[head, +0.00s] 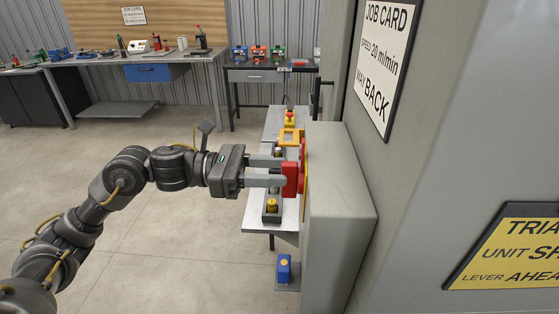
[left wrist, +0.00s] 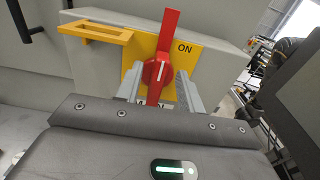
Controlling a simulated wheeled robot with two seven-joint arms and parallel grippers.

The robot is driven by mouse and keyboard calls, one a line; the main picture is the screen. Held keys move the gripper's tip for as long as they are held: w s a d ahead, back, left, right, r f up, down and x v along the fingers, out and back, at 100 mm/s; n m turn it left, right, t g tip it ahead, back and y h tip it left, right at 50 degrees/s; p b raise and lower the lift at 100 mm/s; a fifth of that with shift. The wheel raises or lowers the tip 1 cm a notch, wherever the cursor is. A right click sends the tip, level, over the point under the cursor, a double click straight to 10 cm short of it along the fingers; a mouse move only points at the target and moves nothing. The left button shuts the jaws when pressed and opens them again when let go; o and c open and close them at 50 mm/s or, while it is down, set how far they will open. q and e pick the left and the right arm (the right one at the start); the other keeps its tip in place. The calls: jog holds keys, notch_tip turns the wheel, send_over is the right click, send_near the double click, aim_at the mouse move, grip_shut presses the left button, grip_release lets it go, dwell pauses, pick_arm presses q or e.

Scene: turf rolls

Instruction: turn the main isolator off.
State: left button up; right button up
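The main isolator is a red handle (left wrist: 165,45) on a yellow plate (left wrist: 187,62) marked ON, fixed to a grey box (head: 338,185). In the left wrist view the handle stands nearly upright, leaning slightly right at its top, with ON to the right. A lower label is partly hidden. In the head view the red handle (head: 290,180) shows edge-on. My left gripper (left wrist: 158,92) has its fingers apart, one on each side of the handle's lower part, with visible gaps. It also shows in the head view (head: 283,171). My right gripper is not in view.
A yellow bracket (left wrist: 95,33) sticks out beside the isolator plate. A narrow bench (head: 257,219) with a red button (head: 290,114) stands beyond the box. A blue unit (head: 284,268) sits low down. Workbenches line the back wall; the floor at left is clear.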

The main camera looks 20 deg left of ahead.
pick_arm(q)
jog(key=shift+x, duration=0.8)
jog(key=shift+c, duration=0.5)
grip_shut()
jog(key=shift+a+f+n, duration=0.1)
jog(key=shift+n, duration=0.3)
jog(key=n, duration=0.5)
jog(key=w+f+n, duration=0.1)
jog(key=n, duration=0.5)
jog(key=w+n, duration=0.1)
jog(key=n, duration=0.5)
jog(key=shift+a+f, duration=0.2)
jog(key=shift+f, duration=0.2)
